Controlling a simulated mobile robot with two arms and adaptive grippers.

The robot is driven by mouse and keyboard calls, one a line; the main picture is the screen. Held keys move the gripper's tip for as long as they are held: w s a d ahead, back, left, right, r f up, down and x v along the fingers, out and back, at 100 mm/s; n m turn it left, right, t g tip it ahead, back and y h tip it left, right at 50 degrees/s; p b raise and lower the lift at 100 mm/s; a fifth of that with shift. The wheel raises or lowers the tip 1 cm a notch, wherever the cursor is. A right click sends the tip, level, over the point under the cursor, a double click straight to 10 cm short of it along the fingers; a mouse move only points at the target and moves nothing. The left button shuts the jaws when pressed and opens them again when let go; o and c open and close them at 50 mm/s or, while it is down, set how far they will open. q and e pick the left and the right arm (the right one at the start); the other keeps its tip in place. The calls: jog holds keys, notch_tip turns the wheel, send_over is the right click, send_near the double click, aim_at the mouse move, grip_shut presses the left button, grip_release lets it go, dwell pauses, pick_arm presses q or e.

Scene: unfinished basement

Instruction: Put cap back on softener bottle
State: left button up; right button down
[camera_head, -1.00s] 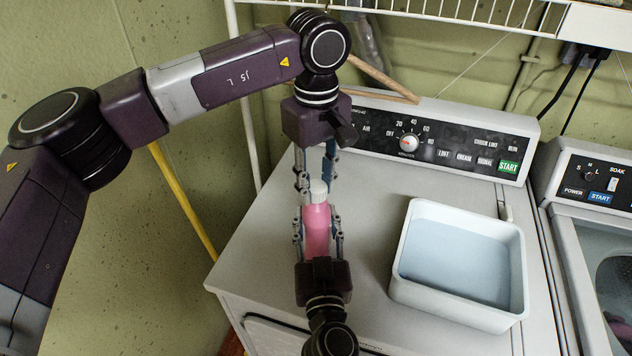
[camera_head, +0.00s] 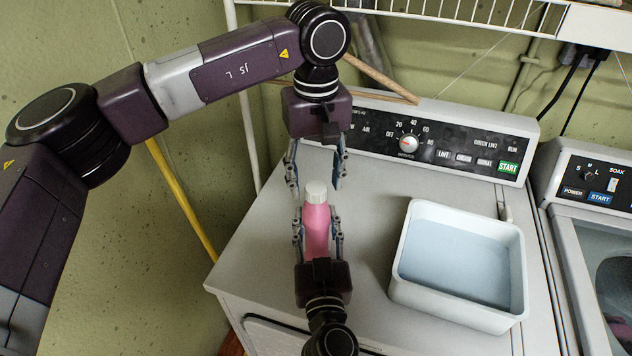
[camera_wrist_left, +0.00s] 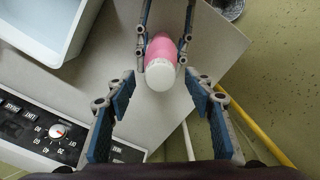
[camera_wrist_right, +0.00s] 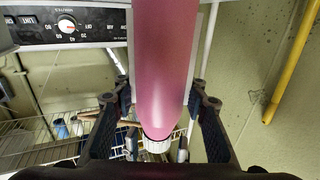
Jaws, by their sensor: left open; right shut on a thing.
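My right gripper (camera_head: 317,232) is shut on the bottle's body from the front. The bottle also shows in the right wrist view (camera_wrist_right: 165,60), with the cap (camera_wrist_right: 157,144) at its end. My left gripper (camera_head: 316,178) is open just behind and above the cap, with its fingers apart and nothing between them. In the left wrist view the cap (camera_wrist_left: 160,76) lies beyond the open fingers. I cannot tell how tightly the cap sits.
A white tub with a pale blue inside (camera_head: 407,250) stands on the dryer top (camera_head: 365,195) to the right. The dryer's control panel (camera_head: 450,140) rises behind. A washer (camera_head: 590,215) is at the far right. A wire shelf (camera_head: 450,12) hangs above, and a yellow pole (camera_head: 180,200) leans at left.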

pick_arm(q)
notch_tip(320, 180, up, 11)
dwell(0.3)
jog(key=shift+f, duration=0.1)
pick_arm(e)
jog(key=c, duration=1.1)
grip_release()
jog(key=s, duration=1.2)
jog(key=shift+d, duration=0.45)
pick_arm(q)
jog(key=shift+f, duration=0.1)
